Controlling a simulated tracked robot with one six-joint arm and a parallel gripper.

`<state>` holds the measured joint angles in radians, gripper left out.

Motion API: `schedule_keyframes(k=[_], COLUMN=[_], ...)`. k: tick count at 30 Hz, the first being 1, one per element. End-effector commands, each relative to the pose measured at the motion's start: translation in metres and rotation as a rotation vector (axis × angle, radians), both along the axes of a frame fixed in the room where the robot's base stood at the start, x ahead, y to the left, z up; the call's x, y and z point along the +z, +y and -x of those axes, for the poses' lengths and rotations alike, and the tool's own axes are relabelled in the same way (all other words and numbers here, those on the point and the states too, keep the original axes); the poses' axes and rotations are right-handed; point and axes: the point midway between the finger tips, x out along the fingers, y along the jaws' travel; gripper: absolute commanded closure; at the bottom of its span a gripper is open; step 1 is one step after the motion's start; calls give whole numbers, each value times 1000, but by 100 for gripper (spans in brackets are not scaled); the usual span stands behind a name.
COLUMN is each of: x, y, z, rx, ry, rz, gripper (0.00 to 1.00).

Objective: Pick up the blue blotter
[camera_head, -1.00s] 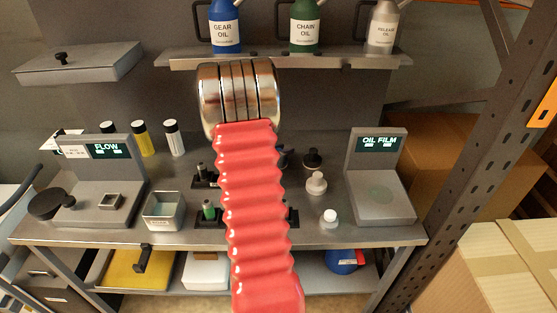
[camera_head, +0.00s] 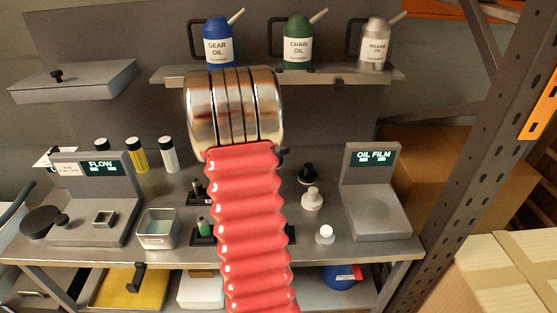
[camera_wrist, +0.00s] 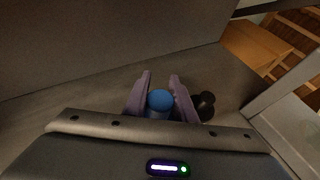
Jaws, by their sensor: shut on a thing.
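The blue blotter (camera_wrist: 160,100) shows in the wrist view as a round blue top between the two purple fingers of my gripper (camera_wrist: 160,80). My gripper is shut on it. I cannot tell whether its base touches the bench. In the head view my red arm and its metal joint hide the gripper and the blue blotter. A black blotter-like piece (camera_wrist: 205,105) stands just right of the right finger; the head view shows it too (camera_head: 307,173).
A grey knobbed piece (camera_head: 311,198) and a white one (camera_head: 325,235) stand right of my arm. The OIL FILM station (camera_head: 375,215) is at right, the FLOW station (camera_head: 100,215) and a small bin (camera_head: 158,228) at left. A shelf (camera_head: 340,77) with oil cans runs above.

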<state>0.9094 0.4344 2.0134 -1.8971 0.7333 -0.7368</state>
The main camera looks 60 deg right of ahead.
Motion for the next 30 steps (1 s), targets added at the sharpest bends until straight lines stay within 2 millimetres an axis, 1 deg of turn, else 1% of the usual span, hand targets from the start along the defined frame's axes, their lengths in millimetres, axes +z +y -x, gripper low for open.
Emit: schedule_keyframes(k=[1, 3, 8, 26, 28, 30], x=[10, 18, 28, 29, 29, 29], y=[0, 0, 0, 1, 3, 8], z=[0, 0, 0, -1, -4, -12], rx=[0, 0, 1, 3, 9, 25], ry=[-3, -2, -1, 1, 1, 1], rz=[3, 1, -1, -1, 0, 0], gripper=[99, 99, 99, 99, 99, 99])
